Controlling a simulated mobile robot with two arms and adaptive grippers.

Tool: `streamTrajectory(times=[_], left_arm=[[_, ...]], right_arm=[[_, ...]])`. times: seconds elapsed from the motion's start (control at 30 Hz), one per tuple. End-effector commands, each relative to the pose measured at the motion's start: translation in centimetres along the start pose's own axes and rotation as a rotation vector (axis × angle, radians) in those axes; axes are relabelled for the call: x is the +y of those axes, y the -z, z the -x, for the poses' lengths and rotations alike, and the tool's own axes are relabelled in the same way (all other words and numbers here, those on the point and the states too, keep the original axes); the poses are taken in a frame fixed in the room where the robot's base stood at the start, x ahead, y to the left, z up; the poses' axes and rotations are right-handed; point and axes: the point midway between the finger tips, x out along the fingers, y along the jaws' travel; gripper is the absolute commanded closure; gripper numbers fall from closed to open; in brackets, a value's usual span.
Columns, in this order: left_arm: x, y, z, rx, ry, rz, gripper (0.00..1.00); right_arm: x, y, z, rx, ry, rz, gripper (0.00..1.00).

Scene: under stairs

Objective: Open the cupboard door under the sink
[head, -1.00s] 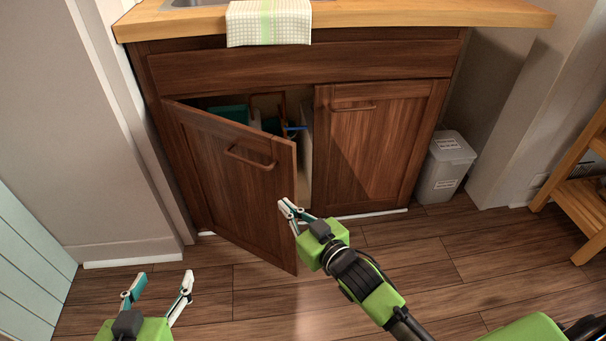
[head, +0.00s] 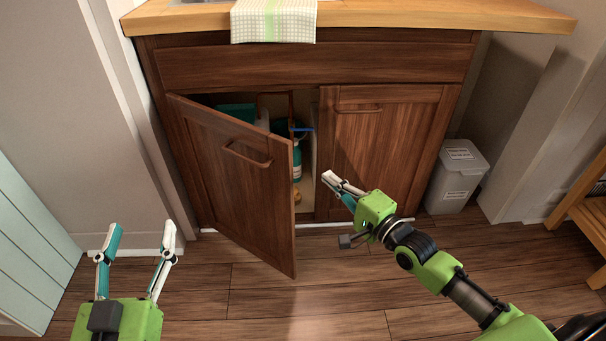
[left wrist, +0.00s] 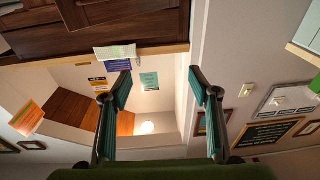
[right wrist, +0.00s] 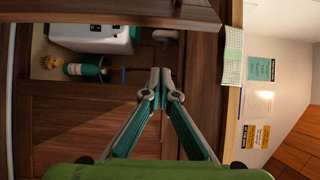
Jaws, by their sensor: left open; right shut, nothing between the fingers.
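The left cupboard door (head: 232,178) under the sink stands partly open, swung out on its left side, with a bar handle (head: 246,155) near its top. The right cupboard door (head: 384,150) is closed. My right gripper (head: 328,178) is shut and empty, in front of the closed door, just right of the open door's free edge. In the right wrist view its shut fingertips (right wrist: 160,72) point at the opening. My left gripper (head: 140,232) is open and empty at the lower left, apart from the door; its open fingers also show in the left wrist view (left wrist: 160,80).
Inside the cupboard are a teal bottle (head: 297,162) and a white box (right wrist: 92,38). A grey bin (head: 458,175) stands right of the cupboard, and a wooden shelf unit (head: 588,215) at the far right. A checked towel (head: 273,20) hangs over the worktop. The floor in front is clear.

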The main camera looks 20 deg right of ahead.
Motion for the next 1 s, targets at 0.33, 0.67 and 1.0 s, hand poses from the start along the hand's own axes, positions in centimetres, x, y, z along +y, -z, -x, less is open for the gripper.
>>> streamTrajectory(times=[0.33,0.67,1.0], left_arm=[[0.8,6.4,0.8,0.319,-0.017,0.01,0.44],[1.3,11.8,3.5,0.607,-0.03,0.023,0.44],[1.5,13.8,5.1,0.723,-0.035,0.029,0.44]], right_arm=[[0.1,-0.1,-4.6,-0.001,0.003,0.002,1.0],[0.1,-0.2,-8.1,-0.001,0.001,0.001,1.0],[0.1,-3.8,-6.6,-0.001,-0.001,0.002,1.0]])
